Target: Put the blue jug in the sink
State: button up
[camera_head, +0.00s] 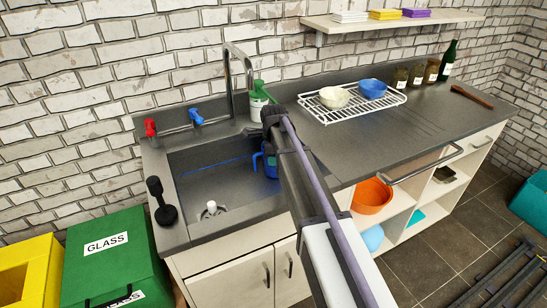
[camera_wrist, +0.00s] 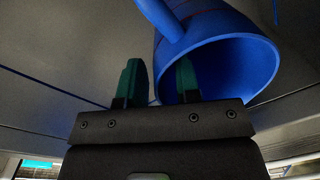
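The blue jug (camera_head: 257,163) is inside the sink basin (camera_head: 215,180), near its right wall, mostly hidden behind my arm in the head view. In the wrist view the jug (camera_wrist: 225,60) is large and close, its mouth facing the camera and its handle at the top. My gripper (camera_wrist: 158,82) has its two green fingers apart. The right finger shows in front of the jug's mouth and the left finger is outside it, with the jug's wall between them. A gap shows beside the left finger. I cannot see whether the jug touches the sink floor.
The faucet (camera_head: 235,75) rises behind the sink, with a green bottle (camera_head: 258,102) beside it. Red (camera_head: 150,128) and blue (camera_head: 196,117) taps stand at the back left. A black brush (camera_head: 160,200) stands on the left rim. A dish rack (camera_head: 325,117) holds two bowls on the right counter.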

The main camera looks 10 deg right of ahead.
notch_tip(320, 180, up, 11)
jog(key=p, duration=0.9)
jog(key=s+a+n, duration=0.1)
jog(key=s+n, duration=2)
jog(key=s, duration=0.7)
jog(key=shift+s+f+g, duration=0.4)
jog(key=shift+c, duration=0.3)
